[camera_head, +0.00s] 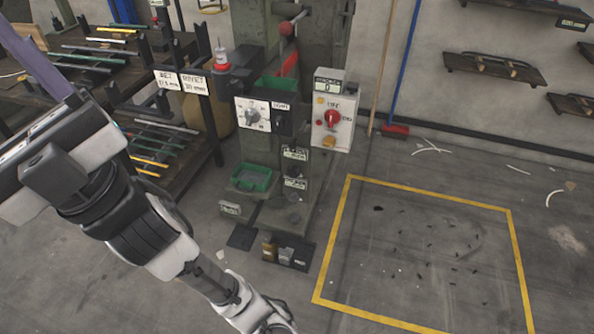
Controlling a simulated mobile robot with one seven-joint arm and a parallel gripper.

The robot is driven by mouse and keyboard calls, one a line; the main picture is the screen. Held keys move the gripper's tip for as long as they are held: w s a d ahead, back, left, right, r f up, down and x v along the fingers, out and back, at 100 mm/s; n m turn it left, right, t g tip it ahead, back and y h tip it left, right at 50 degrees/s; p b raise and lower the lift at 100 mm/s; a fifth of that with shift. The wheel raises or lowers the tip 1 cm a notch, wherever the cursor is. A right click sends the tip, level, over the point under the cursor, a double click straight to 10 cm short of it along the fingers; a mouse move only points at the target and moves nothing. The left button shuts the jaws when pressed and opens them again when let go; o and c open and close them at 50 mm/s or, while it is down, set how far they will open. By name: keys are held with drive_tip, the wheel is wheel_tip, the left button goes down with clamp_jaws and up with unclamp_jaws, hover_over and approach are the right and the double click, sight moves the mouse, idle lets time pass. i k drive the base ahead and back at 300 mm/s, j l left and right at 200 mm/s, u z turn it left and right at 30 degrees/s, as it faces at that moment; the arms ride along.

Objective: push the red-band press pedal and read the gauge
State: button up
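A green-grey press (255,170) stands at the centre, with a red band (291,65) on its upper column beside a red ball knob (287,29). My arm reaches from the left down to the bottom edge, left of and nearer than the plate. My gripper's fingers are out of frame.
A control box (333,118) with a red knob and a small display showing 0 is on the press's right. A rack of rods (150,150) stands left. A green tray (251,177) sits low on the press. The yellow-outlined floor (420,250) at right has only small debris.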

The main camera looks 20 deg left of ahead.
sight(243, 238)
drive_tip(key=u, duration=0.9)
drive_tip(key=i+l+u, duration=0.1)
drive_tip(key=i, duration=0.35)
drive_tip(key=i+l+u, duration=0.15)
drive_tip(key=i, duration=0.3)
